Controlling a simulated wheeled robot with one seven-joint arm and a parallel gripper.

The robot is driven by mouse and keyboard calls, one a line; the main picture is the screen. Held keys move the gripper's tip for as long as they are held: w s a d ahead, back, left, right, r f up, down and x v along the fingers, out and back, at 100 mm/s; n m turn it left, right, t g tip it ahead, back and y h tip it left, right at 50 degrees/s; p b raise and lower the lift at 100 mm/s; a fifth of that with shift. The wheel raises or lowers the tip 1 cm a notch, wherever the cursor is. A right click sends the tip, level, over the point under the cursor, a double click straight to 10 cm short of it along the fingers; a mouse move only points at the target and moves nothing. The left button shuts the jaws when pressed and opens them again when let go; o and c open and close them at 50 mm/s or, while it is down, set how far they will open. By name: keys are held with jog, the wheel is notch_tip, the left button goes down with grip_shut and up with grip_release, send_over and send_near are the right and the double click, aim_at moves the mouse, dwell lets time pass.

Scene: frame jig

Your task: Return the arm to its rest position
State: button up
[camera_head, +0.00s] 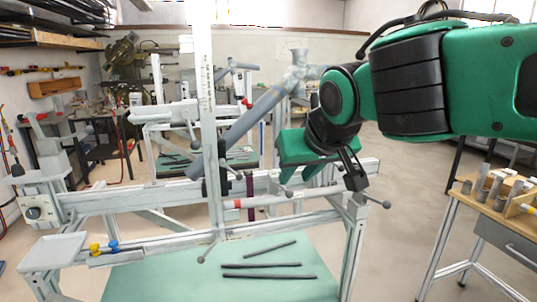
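My green and black arm comes in from the upper right.
The white frame jig (130,201) spans the view, with an upright post (206,100) and a grey diagonal tube (250,118) left of my gripper. Dark rods (268,277) lie on the green surface (180,280) below. A wooden-topped bench (480,210) with small parts stands right. Floor between is clear.

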jog(key=s+d+f+m+g+h, duration=0.15)
jog(key=d+f, duration=0.25)
jog(key=d, duration=0.4)
jog(key=s+d+f+m+g+h, duration=0.1)
jog(key=d+f+m, duration=0.15)
jog(key=d, duration=0.55)
jog(key=s+d+f+m+g+h, duration=0.15)
jog(key=d+f, duration=0.25)
jog(key=d, duration=0.4)
jog(key=s+d+f+m+g, duration=0.1)
jog(key=s+d+f, duration=0.2)
jog(key=s, duration=0.3)
jog(key=s+d+f+m+g+y, duration=0.1)
jog(key=s+d+f+g, duration=0.1)
jog(key=s, duration=0.4)
jog(key=s+d+f+m+g+y, duration=0.1)
jog(key=s+d+f+m, duration=0.1)
jog(key=s+d+f, duration=0.2)
jog(key=s+d, duration=0.2)
jog(key=s, duration=0.1)
jog(key=shift+f, duration=0.25)
jog(key=shift+g, duration=0.3)
jog(key=shift+w+f, duration=0.25)
jog(key=shift+w, duration=0.4)
